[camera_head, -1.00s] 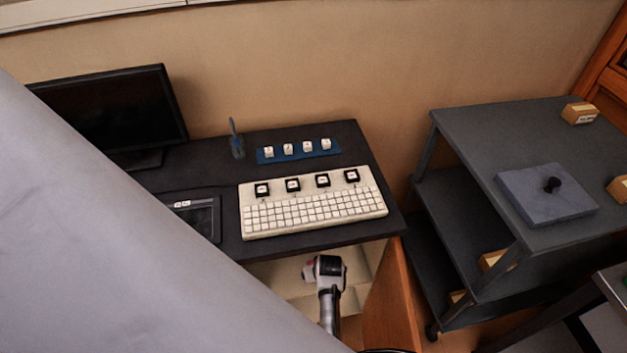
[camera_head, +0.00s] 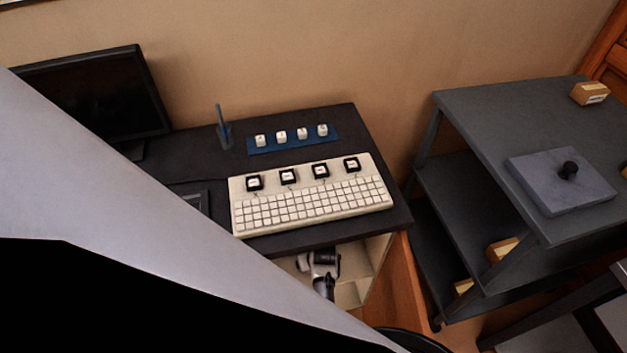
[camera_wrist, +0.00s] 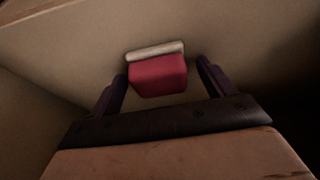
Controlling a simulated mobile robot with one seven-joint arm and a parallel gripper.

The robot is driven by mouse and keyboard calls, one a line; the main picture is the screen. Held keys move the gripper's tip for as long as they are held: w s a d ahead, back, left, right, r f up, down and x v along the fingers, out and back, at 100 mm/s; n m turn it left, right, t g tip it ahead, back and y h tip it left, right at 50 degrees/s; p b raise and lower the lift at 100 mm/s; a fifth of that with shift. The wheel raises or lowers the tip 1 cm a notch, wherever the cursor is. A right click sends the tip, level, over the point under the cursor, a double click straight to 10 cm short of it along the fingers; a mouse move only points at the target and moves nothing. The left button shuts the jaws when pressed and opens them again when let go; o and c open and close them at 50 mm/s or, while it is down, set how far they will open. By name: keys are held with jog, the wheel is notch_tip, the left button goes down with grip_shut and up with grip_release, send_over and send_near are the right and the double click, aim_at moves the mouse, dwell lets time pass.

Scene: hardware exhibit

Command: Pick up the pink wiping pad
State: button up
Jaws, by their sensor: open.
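The pink wiping pad (camera_wrist: 158,76) shows in the wrist view as a red-pink block with a pale strip along its far edge. It lies between the two dark fingers of my gripper (camera_wrist: 160,85), which are spread apart on either side of it. Small gaps appear beside the pad, so the fingers do not look closed on it. In the head view my wrist (camera_head: 320,268) is inside the cream compartment under the desk. The pad and the fingertips are hidden there.
The dark desk (camera_head: 190,160) overhangs the compartment and carries a cream keyboard (camera_head: 310,205), a blue strip with white keycaps (camera_head: 292,138) and a monitor (camera_head: 90,100). Compartment walls (camera_wrist: 40,130) stand close around my gripper. A grey shelf cart (camera_head: 480,120) stands to the right.

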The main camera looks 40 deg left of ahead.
jog(key=shift+s+d+r, duration=0.1)
jog(key=shift+r, duration=0.05)
jog(key=shift+c, duration=0.4)
jog(key=c, duration=1)
jog(key=shift+r, duration=0.15)
